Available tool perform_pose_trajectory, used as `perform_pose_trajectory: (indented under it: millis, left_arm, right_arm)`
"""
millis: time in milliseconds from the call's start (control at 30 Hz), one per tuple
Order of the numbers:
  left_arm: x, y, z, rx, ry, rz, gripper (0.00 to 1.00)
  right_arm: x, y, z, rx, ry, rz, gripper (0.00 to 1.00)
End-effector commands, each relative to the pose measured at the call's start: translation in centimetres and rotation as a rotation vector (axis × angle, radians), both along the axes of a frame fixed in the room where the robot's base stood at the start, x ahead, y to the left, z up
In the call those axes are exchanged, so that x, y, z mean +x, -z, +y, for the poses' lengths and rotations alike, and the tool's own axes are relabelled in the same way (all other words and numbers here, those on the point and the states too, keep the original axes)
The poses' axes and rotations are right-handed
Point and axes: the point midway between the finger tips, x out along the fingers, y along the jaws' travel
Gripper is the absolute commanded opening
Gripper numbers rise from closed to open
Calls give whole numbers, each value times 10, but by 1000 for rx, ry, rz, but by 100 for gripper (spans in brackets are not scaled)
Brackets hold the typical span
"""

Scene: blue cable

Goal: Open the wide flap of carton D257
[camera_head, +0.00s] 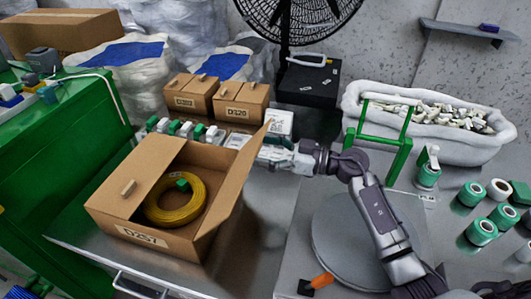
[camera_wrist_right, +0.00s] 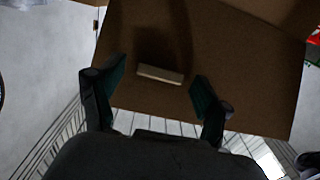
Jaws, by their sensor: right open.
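Carton D257 (camera_head: 160,243) sits on the metal table with its top partly open. A coil of yellow cable (camera_head: 172,200) with a small green piece lies inside. A brown flap on its right side (camera_head: 232,200) stands up, slanting outward. In the right wrist view the open fingers (camera_wrist_right: 158,72) are either side of a pale tab (camera_wrist_right: 160,75) on a brown cardboard panel (camera_wrist_right: 225,70). I cannot tell whether they touch it. My left gripper is out of view.
Two small closed cartons (camera_head: 193,99) (camera_head: 240,102) and a row of small green and white items (camera_head: 183,129) stand behind. A green frame (camera_head: 378,135), a round grey plate (camera_head: 350,240) and green spools (camera_head: 481,230) are at right. A green cabinet (camera_head: 60,140) stands left.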

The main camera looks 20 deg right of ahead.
Motion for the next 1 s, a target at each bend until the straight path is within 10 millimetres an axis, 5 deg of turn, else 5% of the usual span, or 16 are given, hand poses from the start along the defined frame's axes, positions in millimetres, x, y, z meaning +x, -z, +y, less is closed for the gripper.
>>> perform_pose_trajectory:
  millis: [267,700,1000]
  left_arm:
    - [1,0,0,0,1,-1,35]
    - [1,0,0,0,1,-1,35]
    - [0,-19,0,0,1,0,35]
  right_arm:
    - [1,0,1,0,0,0,75]
    - [1,0,1,-1,0,-1,2]
    - [2,-9,3,-19,0,13,0]
